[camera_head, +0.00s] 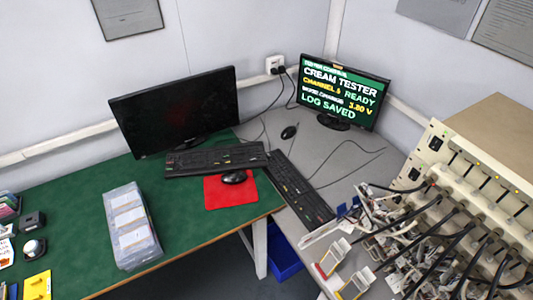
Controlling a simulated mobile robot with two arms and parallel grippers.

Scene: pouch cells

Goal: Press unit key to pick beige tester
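The beige tester (500,125) stands at the right, with cables and clips crowding its front. The lit monitor (343,88) at the back right reads "CREAM TESTER", a channel line with "READY", a line ending in about 3.80 V, and "LOG SAVED". A black keyboard (302,192) lies slanted on the grey table below this monitor. A second black keyboard (215,158) lies before the dark monitor (178,110). I cannot make out a unit key on either keyboard. Neither of my grippers is in view.
A mouse (233,177) rests on a red mat (229,191); another mouse (289,132) is near the lit monitor. A clear case (130,227) stands on the green table (190,222). Loose cables cross the grey table (335,153). White-framed holders (334,257) sit at its front.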

